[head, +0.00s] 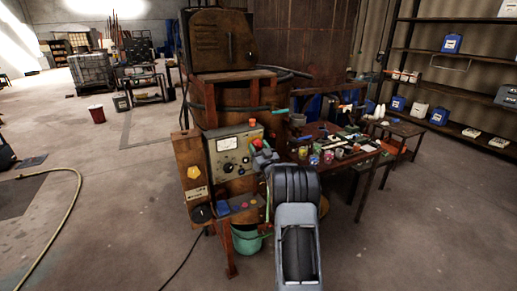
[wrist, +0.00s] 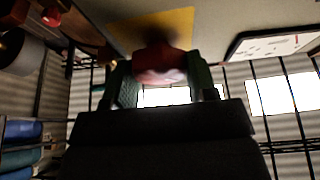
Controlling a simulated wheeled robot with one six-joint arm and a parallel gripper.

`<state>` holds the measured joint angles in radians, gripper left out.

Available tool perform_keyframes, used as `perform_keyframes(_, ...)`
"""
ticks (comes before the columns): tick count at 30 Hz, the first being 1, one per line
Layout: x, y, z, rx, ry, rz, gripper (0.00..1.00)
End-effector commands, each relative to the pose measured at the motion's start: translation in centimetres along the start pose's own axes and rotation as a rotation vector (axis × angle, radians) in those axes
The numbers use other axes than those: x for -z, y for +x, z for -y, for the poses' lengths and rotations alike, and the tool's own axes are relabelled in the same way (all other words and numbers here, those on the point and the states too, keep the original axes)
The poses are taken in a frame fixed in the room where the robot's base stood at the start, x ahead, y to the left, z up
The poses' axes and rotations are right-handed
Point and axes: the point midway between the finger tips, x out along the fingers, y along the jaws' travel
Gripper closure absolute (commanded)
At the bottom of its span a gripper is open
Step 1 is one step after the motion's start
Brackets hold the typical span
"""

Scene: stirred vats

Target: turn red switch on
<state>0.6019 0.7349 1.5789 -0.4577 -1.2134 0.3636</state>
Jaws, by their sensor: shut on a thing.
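A red switch (wrist: 160,62) sits between my gripper's two green fingers in the wrist view, in front of a yellow plate (wrist: 182,24). My gripper (wrist: 162,82) is shut on this switch, with a finger at each side of it. In the head view my gripper (head: 257,145) is at the right edge of the grey control panel (head: 226,142) on the rusty vat stand.
A lower ledge (head: 238,217) carries colored buttons. A cluttered workbench (head: 392,160) stands close to the right of my arm. A green bucket (head: 250,238) is under the stand. The floor at the left is mostly open, with a hose (head: 62,220).

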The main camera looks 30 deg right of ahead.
Motion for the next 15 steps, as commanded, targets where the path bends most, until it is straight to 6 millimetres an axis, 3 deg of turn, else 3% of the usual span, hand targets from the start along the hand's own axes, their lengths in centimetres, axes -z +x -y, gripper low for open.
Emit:
perform_keyframes(8, -0.39, -0.22, 0.16, -0.038, 0.088, -0.002, 0.71)
perform_keyframes(15, -0.53, -0.29, 0.26, -0.114, 0.275, -0.005, 0.71)
